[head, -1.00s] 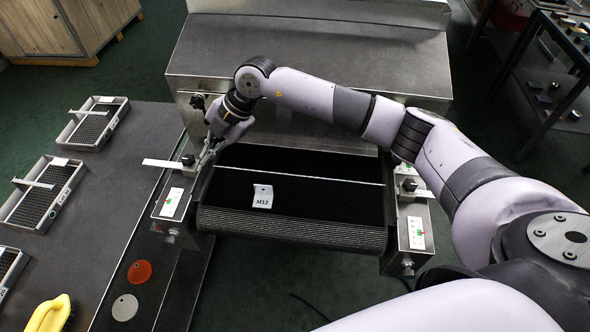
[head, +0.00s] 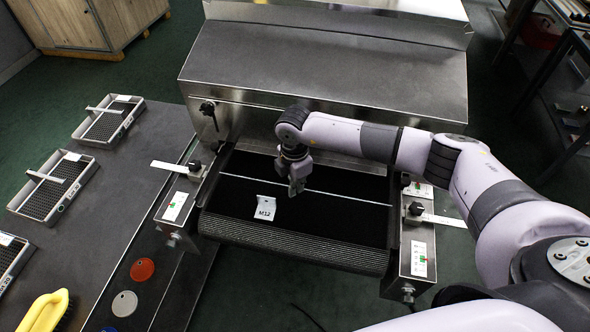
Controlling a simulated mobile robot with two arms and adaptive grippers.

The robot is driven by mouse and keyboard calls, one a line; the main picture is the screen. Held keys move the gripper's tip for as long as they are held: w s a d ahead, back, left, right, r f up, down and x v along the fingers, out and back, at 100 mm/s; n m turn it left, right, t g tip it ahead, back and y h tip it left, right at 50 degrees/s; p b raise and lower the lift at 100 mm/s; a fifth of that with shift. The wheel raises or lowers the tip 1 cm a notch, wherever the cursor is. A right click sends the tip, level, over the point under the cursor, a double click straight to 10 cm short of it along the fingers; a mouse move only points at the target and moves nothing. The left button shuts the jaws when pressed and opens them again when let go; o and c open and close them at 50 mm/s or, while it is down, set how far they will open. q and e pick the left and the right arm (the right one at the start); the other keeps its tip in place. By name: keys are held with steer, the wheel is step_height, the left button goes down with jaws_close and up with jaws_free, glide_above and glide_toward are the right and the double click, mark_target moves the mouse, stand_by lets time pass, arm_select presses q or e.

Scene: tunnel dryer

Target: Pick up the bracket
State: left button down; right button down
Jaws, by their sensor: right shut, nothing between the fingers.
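The bracket (head: 265,208) is a small pale metal piece marked "M12". It lies on the black conveyor belt (head: 340,212), on the near side of the white line across the belt. My right gripper (head: 296,190) points down over the belt, a little to the right of and beyond the bracket, apart from it in the picture. Its fingers are shut and empty. How high the fingertips are above the belt is hard to tell. My left gripper is not in the head view.
The steel dryer housing (head: 325,85) stands behind the belt. Side rails with a left guide bar (head: 170,167) and a right guide bar (head: 443,220) flank it. The left table holds mesh trays (head: 108,120), an orange disc (head: 141,270), a grey disc (head: 124,304) and a yellow-handled brush (head: 42,312).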

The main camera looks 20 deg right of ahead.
mark_target(265, 208)
steer(key=shift+s+a+r+p, duration=0.1)
steer(key=shift+s+a+p, duration=0.1)
steer(key=shift+a, duration=0.75)
steer(key=shift+s+a+r+p, duration=0.1)
steer(key=shift+s+a+p, duration=0.1)
steer(key=shift+a, duration=0.75)
steer(key=a, duration=0.3)
steer(key=s+a, duration=0.1)
steer(key=a, duration=0.5)
steer(key=shift+s+a+b, duration=0.15)
steer(key=shift+s+b, duration=0.2)
steer(key=shift+s, duration=0.05)
